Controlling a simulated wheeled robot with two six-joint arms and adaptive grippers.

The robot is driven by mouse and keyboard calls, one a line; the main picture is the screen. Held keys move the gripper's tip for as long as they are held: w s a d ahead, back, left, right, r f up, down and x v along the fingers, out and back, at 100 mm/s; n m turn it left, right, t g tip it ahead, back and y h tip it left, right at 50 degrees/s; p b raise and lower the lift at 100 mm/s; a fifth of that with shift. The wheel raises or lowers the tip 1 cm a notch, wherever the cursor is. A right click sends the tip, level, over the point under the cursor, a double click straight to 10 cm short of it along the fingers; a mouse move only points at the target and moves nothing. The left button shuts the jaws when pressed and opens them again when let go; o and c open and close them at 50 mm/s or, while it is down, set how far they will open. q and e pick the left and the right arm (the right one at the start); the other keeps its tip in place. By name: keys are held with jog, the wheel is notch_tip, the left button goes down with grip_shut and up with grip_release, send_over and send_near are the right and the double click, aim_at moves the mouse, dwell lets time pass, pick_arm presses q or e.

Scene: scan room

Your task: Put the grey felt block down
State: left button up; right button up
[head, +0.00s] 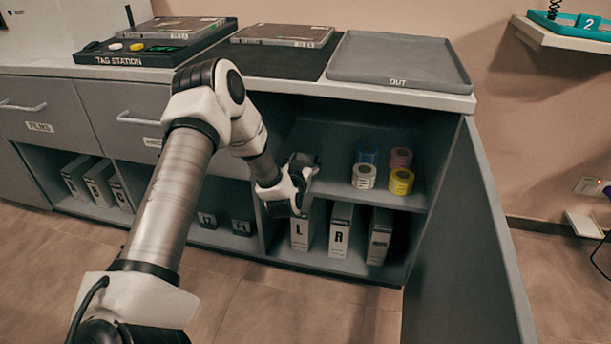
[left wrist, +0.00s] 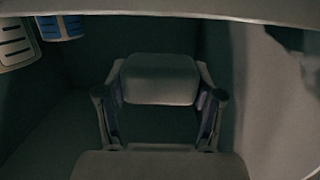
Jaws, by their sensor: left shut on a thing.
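The grey felt block (left wrist: 160,80) shows in the left wrist view as a rounded grey block between my fingers. My left gripper (head: 301,174) is shut on it, at the open front of the cabinet's upper shelf, left of the label rolls. In the head view the block is hard to tell from the dark fingers. Whether it touches the shelf is not clear. My right gripper is in neither view.
Several label rolls (head: 400,181) stand on the shelf to the right. Binders (head: 340,230) stand below. The open cabinet door (head: 465,240) bounds the right side. On the counter are the OUT tray (head: 400,60) and TAG STATION (head: 135,58).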

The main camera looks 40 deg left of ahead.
pick_arm(q)
jog(key=shift+w+a+f, duration=0.15)
jog(key=shift+w+a, duration=0.3)
jog(key=shift+w, duration=0.05)
jog(key=shift+w+a+f+b, duration=0.1)
jog(key=shift+w+f+b, duration=0.05)
jog(key=shift+f+b, duration=0.15)
notch_tip(320, 180, down, 3)
jog(key=shift+f+b, duration=0.1)
jog(key=shift+b, duration=1.15)
jog(key=shift+r, duration=0.25)
jog(key=shift+f, duration=0.15)
jog(key=o, duration=1.1)
jog(key=shift+o, duration=0.2)
